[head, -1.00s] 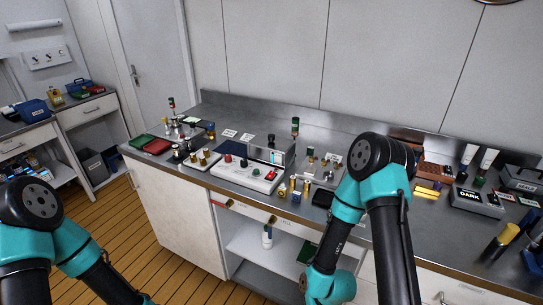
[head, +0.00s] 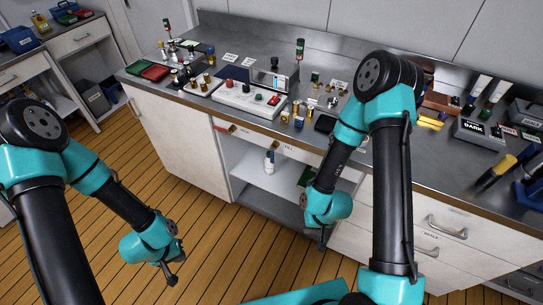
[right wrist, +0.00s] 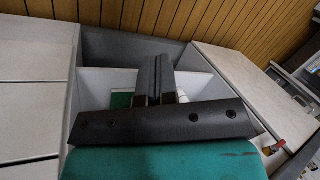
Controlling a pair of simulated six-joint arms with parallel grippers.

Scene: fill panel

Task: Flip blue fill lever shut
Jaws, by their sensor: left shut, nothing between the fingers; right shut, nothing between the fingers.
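I cannot make out a blue fill lever for certain in either view. A white control box (head: 236,97) with red and green knobs sits on the counter. Below the counter's front edge are small copper-coloured fittings (head: 232,129) above label strips, too small to read surely. My left gripper (head: 170,275) hangs over the wooden floor, shut and empty, well away from the counter. My right gripper (head: 325,241) points down in front of the open shelves, shut and empty. In the right wrist view its closed fingers (right wrist: 156,80) show before the shelf compartment.
The steel counter (head: 215,46) is crowded with bottles, trays and small parts. The open shelf (head: 250,174) below holds a white bottle (head: 269,161) and a green item (head: 307,176). Drawers (head: 445,226) stand to the right. The wooden floor (head: 215,245) is clear.

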